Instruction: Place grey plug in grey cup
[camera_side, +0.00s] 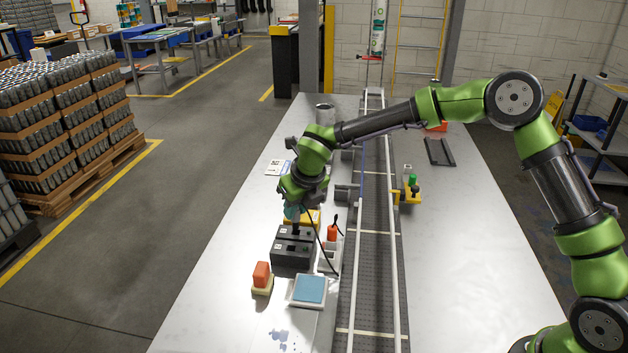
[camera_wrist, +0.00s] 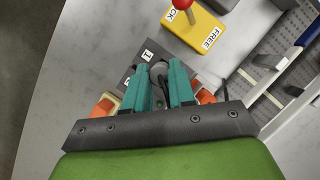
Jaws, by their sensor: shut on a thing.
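My gripper (camera_side: 294,216) is low over the table, at the far end of the dark block (camera_side: 290,258). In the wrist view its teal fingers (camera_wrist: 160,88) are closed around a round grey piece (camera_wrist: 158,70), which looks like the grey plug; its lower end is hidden. The block, with a "1" label (camera_wrist: 149,54), lies just beyond the fingertips. A pale grey holder (camera_side: 327,260), possibly the grey cup, stands right of the block with an orange plug (camera_side: 332,233) at it. I cannot tell the cup for certain.
A yellow box with a red knob (camera_wrist: 184,4) and "FREE" label is close beyond the gripper. A conveyor (camera_side: 372,250) runs along the right. An orange piece on a yellow base (camera_side: 262,285) and a blue-topped pad (camera_side: 309,289) stand nearer the camera. A black cable (camera_side: 320,250) hangs beside the block.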

